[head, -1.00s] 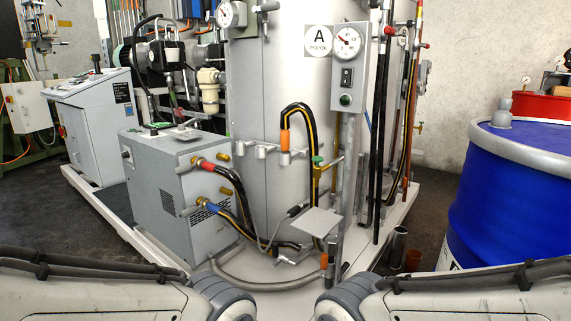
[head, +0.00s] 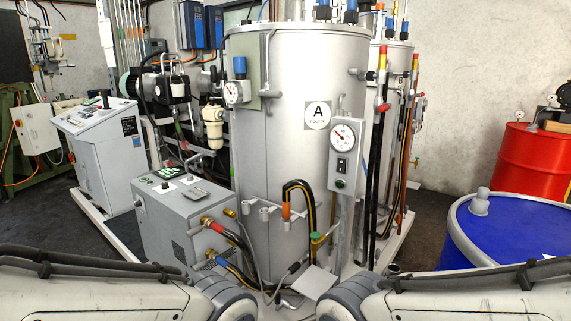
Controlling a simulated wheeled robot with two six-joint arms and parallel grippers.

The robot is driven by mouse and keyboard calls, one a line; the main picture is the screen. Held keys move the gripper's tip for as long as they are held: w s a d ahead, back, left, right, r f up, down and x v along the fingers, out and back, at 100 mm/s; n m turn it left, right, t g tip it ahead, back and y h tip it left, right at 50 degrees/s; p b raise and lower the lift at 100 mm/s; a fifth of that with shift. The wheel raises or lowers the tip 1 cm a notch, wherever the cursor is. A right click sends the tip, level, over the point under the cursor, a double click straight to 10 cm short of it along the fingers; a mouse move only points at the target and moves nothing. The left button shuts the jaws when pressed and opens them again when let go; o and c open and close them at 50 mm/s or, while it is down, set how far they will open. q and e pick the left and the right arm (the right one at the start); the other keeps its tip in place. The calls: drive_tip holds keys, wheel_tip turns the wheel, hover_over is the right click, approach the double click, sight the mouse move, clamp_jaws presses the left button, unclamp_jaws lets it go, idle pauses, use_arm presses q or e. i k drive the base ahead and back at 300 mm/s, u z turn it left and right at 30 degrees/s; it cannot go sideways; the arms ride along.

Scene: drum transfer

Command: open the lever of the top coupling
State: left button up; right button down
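A tall grey tank (head: 270,150) marked A stands in the middle of the head view. A black hose with a yellow stripe (head: 309,196) loops in front of it, with an orange fitting (head: 286,211) on its left end. A brass fitting with a green top (head: 317,241) is beside the loop. Black pipes stand at the tank's right, with a red part (head: 384,107) on one. I cannot tell which part is the top coupling or make out its lever. Both my arms show only as links at the bottom corners. Neither gripper is in view.
A grey box unit (head: 180,215) with hoses stands left of the tank, with a control cabinet (head: 100,160) behind it. A blue drum (head: 500,225) is at the right, and a red drum (head: 534,160) is behind it. Some dark floor is clear between tank and drums.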

sight(197, 230)
drive_tip(key=u, duration=0.4)
drive_tip(key=i, duration=0.65)
drive_tip(key=u, duration=0.85)
drive_tip(key=i, duration=0.5)
drive_tip(key=u, duration=0.35)
